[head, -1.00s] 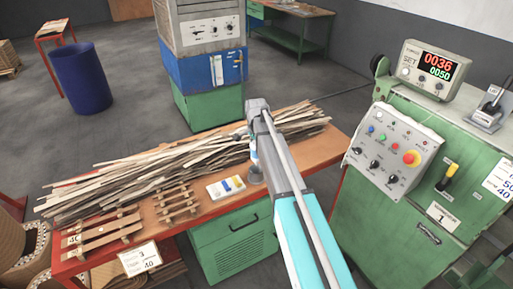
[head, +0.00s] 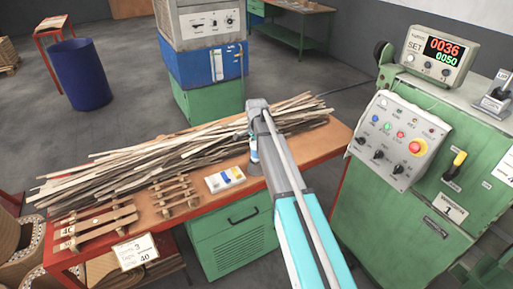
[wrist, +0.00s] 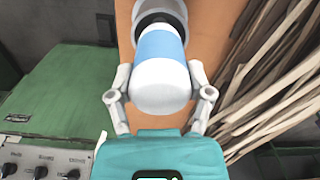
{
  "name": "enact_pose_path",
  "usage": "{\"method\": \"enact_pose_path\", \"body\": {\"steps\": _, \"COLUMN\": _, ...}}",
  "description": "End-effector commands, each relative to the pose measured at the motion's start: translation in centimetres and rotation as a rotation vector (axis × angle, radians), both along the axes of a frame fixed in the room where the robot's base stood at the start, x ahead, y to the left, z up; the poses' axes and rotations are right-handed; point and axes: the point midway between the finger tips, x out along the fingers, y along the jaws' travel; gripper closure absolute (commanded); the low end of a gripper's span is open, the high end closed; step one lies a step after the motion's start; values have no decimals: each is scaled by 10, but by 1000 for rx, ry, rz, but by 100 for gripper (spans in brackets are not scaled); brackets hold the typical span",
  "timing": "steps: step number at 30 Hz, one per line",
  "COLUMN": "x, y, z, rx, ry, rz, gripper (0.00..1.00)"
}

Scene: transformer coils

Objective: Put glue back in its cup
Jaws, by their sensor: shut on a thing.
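The glue is a white bottle with a blue band (wrist: 160,48). My gripper (wrist: 160,92) is shut on it, one finger on each side. In the head view the glue (head: 253,149) shows just below the end of my arm, at the front part of the orange bench top. The cup is a grey round rim (wrist: 188,17) around the dark tip of the bottle at the top of the wrist view. It also shows in the head view as a small grey cup (head: 256,168) under the bottle. I cannot tell how deep the tip is in the cup.
A long pile of wooden strips (head: 150,165) lies along the back of the bench (head: 325,142). A small white box with blue marks (head: 225,179) stands left of the cup. Wooden frames (head: 175,197) lie further left. A green control machine (head: 425,190) stands to the right.

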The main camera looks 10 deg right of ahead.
Motion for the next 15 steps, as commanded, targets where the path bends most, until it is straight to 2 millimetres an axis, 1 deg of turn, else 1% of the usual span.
{"method": "enact_pose_path", "body": {"steps": 1, "x": 0, "y": 0, "z": -4, "rx": 0, "ry": 0, "rz": 0, "gripper": 87}}
{"method": "enact_pose_path", "body": {"steps": 4, "x": 0, "y": 0, "z": -7, "rx": 0, "ry": 0, "rz": 0, "gripper": 87}}
{"method": "enact_pose_path", "body": {"steps": 15, "x": 0, "y": 0, "z": -8, "rx": 0, "ry": 0, "rz": 0, "gripper": 87}}
